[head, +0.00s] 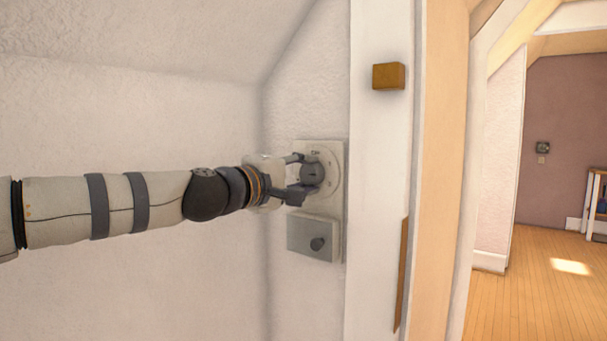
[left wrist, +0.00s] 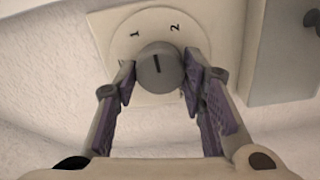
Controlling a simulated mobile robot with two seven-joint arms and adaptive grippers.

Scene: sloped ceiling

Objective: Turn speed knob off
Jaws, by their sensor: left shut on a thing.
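The speed knob (head: 313,174) is a round grey knob on a pale dial plate (head: 335,188) fixed to the white wall. Lettering shows at the top of the dial, too small to read surely. In the left wrist view the knob (left wrist: 158,66) has a dark pointer line that lies between the printed numerals 1 and 2. My left gripper (head: 303,179) reaches in from the left and is shut on the knob, one finger on each side. Its fingers also show in the left wrist view (left wrist: 161,80). My right gripper is not in view.
A second grey control box (head: 302,239) with a small dark knob sits just below the dial plate. A white door frame (head: 382,170) stands close to the right, with a small wooden block (head: 388,76) on it. Beyond is a room with a wooden floor (head: 540,290).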

